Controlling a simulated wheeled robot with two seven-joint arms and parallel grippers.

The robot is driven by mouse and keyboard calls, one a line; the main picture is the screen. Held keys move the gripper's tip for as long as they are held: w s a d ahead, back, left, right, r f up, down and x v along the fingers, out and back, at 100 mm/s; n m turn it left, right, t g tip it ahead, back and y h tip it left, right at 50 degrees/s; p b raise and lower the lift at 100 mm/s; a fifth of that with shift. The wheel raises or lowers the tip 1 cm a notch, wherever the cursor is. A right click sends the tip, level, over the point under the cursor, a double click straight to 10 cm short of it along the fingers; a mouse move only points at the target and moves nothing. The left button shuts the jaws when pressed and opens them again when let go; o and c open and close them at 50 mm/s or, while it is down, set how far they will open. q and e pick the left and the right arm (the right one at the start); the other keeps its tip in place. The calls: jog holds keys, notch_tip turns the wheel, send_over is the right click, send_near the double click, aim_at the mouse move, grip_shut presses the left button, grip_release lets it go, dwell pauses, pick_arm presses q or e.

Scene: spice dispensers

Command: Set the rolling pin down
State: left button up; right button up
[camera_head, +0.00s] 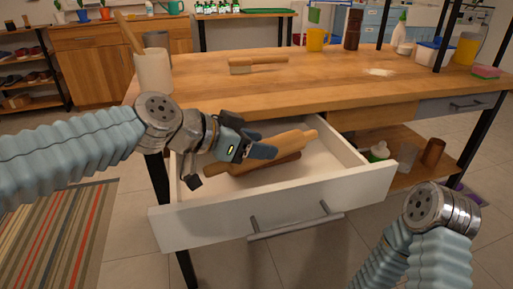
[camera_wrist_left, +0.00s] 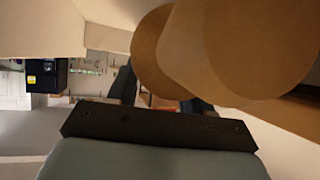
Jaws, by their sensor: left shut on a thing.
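The light wooden rolling pin (camera_head: 290,143) is in my left gripper (camera_head: 262,146), tilted with one handle up to the right. The gripper is over the open white drawer (camera_head: 275,209) and shut on the pin. In the left wrist view the pin (camera_wrist_left: 240,45) fills the upper right, in front of the fingers (camera_wrist_left: 160,100). A darker brown wooden piece (camera_head: 268,165) shows just under the pin, inside the drawer. I cannot tell whether the two touch. My right arm shows at the lower right, but its gripper is out of view.
The wooden table (camera_head: 320,80) stands above the drawer. A wooden-backed brush (camera_head: 258,64), a white utensil crock (camera_head: 153,72), a yellow mug (camera_head: 317,40) and white powder (camera_head: 379,72) are on it. Jars stand on the shelf at lower right. The drawer's right part is clear.

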pick_arm(q)
jog(key=shift+f, duration=0.1)
jog(key=shift+f, duration=0.25)
jog(key=o, duration=1.2)
jog(key=shift+a+r+p, duration=0.1)
jog(key=shift+r+p, duration=0.2)
jog(key=shift+r, duration=0.2)
jog(key=v, duration=1.1)
jog(key=shift+s+a+f, duration=0.1)
jog(key=shift+s+a, duration=0.2)
